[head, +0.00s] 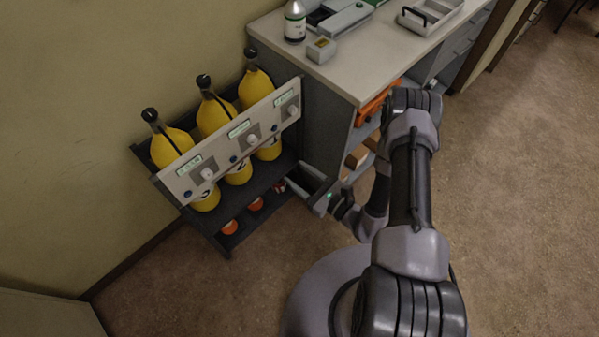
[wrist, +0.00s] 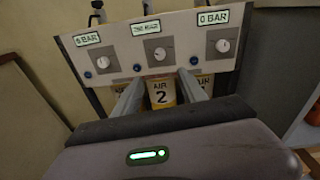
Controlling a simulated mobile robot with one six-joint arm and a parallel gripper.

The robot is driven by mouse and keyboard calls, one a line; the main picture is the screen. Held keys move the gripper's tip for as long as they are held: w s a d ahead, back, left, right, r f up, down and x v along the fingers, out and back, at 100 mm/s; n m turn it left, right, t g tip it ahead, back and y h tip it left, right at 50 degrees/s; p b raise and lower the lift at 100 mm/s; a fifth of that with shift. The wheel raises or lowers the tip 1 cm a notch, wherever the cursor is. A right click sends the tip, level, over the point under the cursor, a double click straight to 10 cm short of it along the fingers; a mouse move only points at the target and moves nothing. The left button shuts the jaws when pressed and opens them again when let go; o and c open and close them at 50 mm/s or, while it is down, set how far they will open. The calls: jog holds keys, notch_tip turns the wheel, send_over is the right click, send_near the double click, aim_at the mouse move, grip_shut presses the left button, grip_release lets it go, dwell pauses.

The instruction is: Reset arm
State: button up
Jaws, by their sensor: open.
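My gripper (head: 310,185) is at the end of my folded arm, low in front of the cylinder rack and beside the desk. In the wrist view my gripper (wrist: 160,92) has its two fingers apart and pointing at the rack, with nothing between them touching. The yellow cylinder marked AIR 2 (wrist: 162,93) shows beyond the gap between the fingers. My arm rises from my base and bends down toward the rack.
The rack's grey panel (head: 232,143) carries several knobs and displays; one display reads 0 BAR (wrist: 213,17). Yellow cylinders (head: 217,115) stand behind it. The desk (head: 365,55) holds a bottle (head: 295,22), a small grey box (head: 321,50) and a tray (head: 430,14). Floor (head: 520,200) at right is clear.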

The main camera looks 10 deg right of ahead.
dwell(0.4)
jog(key=a+r+n+g+y, duration=0.2)
jog(key=a+r+n+y, duration=0.1)
jog(key=r, duration=0.3)
jog(key=a+r+n+g+y, duration=0.2)
jog(key=r+n+y, duration=0.1)
jog(key=r, duration=0.4)
jog(key=s+a+r+n+g+h, duration=0.3)
jog(key=s+a+r+n+g, duration=0.2)
jog(key=s+r+n+g, duration=0.7)
jog(key=s+d+r+n+t+h, duration=0.5)
jog(key=d+r+t+h, duration=0.3)
jog(key=d+r+h, duration=0.2)
jog(key=shift+d+h+b, duration=0.4)
jog(key=shift+d+h, duration=0.2)
jog(key=shift+d, duration=0.35)
jog(key=shift+o, duration=0.2)
